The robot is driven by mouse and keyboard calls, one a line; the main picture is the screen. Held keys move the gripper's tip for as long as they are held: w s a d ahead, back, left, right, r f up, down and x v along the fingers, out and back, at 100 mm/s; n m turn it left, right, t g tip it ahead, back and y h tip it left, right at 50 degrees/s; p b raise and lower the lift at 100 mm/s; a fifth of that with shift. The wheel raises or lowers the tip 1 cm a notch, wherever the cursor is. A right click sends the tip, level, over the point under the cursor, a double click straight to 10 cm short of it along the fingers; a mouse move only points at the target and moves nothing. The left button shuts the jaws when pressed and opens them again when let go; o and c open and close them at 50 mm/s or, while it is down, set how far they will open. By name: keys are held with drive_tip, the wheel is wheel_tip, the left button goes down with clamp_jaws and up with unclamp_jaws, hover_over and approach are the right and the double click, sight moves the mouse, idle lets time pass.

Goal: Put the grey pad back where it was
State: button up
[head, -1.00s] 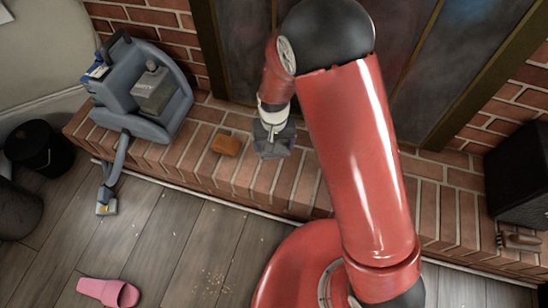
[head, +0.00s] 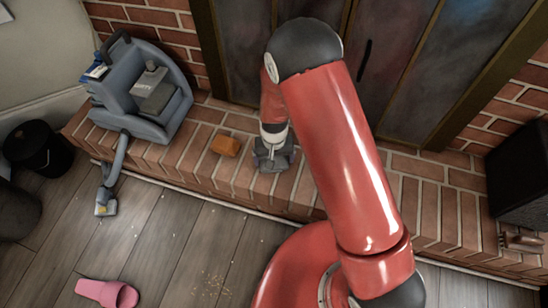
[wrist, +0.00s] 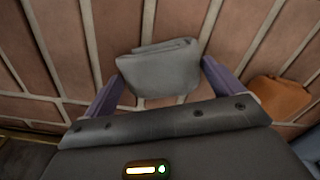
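The grey pad (wrist: 160,70) is a small, folded-looking, pale grey piece in the wrist view, over the brick hearth. My gripper (wrist: 163,72) has its two purple fingers spread wide, one on each side of the pad. The pad lies between and just beyond the fingertips; I cannot tell whether either finger touches it. In the head view my gripper (head: 272,155) is low over the hearth, and the pad cannot be made out apart from it.
An orange-brown block (head: 226,145) sits on the brick hearth (head: 185,155) left of my gripper; it also shows in the wrist view (wrist: 280,98). A grey vacuum-like machine (head: 150,95) stands farther left. A black box (head: 518,175) is at right. A pink slipper (head: 108,292) lies on the floor.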

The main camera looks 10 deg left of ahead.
drive_tip(key=shift+o, duration=0.6)
wheel_tip(320, 180, up, 12)
drive_tip(key=p, duration=0.1)
wheel_tip(320, 180, up, 9)
hover_over(274, 159)
drive_tip(key=w+d, duration=0.1)
drive_tip(key=d, duration=0.4)
drive_tip(key=s+d+r+m+t+y, duration=0.1)
drive_tip(key=s+d+r+m+t, duration=0.15)
drive_tip(key=d+r, duration=0.75)
drive_tip(key=s+d+r+t, duration=0.1)
drive_tip(key=s+d+r, duration=0.3)
drive_tip(key=s+d, duration=0.1)
drive_tip(key=s+d+r+m+t+h, duration=0.1)
drive_tip(key=s+d+r+t, duration=0.1)
drive_tip(key=s+d+r, duration=0.3)
drive_tip(key=s+d, duration=0.1)
drive_tip(key=s, duration=0.2)
drive_tip(key=shift+s+r, duration=0.3)
